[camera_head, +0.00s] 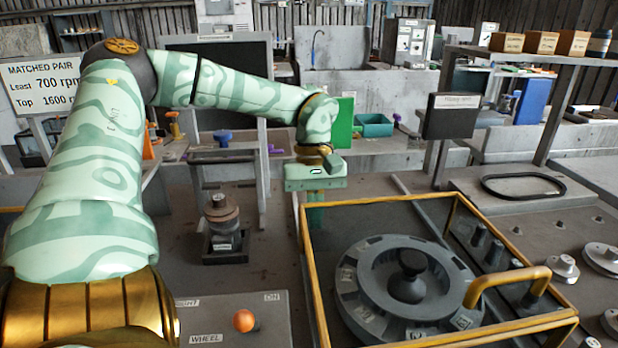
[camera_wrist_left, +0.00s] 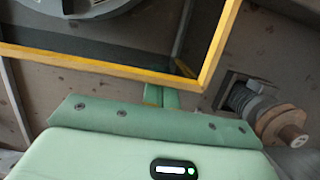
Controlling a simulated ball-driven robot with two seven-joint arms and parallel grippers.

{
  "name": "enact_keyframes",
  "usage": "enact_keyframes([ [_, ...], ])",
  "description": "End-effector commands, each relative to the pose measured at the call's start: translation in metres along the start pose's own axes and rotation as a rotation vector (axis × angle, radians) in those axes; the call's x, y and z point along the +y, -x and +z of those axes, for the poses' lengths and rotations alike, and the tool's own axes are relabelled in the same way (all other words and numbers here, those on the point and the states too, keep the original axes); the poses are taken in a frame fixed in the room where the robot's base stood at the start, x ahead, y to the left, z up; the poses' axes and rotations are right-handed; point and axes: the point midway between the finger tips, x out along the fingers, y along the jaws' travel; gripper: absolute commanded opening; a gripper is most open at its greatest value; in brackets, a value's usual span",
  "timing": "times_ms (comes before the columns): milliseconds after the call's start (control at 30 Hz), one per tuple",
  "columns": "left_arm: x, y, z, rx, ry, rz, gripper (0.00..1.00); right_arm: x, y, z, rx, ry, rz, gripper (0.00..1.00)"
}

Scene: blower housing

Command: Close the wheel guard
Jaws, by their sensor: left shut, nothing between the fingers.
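The wheel guard is a dark see-through panel in a yellow frame (camera_head: 390,333), with a thick yellow handle (camera_head: 508,284) at its near right. The wheel (camera_head: 365,312), a grey numbered disc with a dark hub, shows through it. I cannot tell how far the guard is tilted. My left gripper (camera_head: 316,222) is at the guard's far left corner, fingers down and shut, empty. Its lower fingers seem to show through the panel. In the left wrist view the fingertips (camera_wrist_left: 161,97) meet the yellow frame bar (camera_wrist_left: 110,65) near a corner; contact is unclear. My right gripper is out of view.
A panel with an orange knob (camera_head: 244,321) and labels lies at the near left. A bench with a black ring (camera_head: 523,186) and metal discs is at right. A dark sign (camera_head: 452,116) hangs behind.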

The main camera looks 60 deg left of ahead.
Motion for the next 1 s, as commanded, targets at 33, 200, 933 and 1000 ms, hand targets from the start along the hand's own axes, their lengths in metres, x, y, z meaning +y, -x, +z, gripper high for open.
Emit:
enact_keyframes([
  [33, 0.000, -0.002, 0.004, -0.012, 0.000, -0.003, 0.00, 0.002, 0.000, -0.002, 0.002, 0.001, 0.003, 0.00],
  [200, -0.001, -0.004, 0.004, -0.015, 0.001, -0.006, 0.00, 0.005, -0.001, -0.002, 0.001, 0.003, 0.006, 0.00],
  [933, -0.001, 0.129, 0.000, -0.002, 0.002, 0.001, 0.00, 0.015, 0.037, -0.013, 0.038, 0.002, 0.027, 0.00],
  [1000, -0.001, 0.141, 0.000, -0.002, 0.002, 0.002, 0.00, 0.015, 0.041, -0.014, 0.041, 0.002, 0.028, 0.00],
])
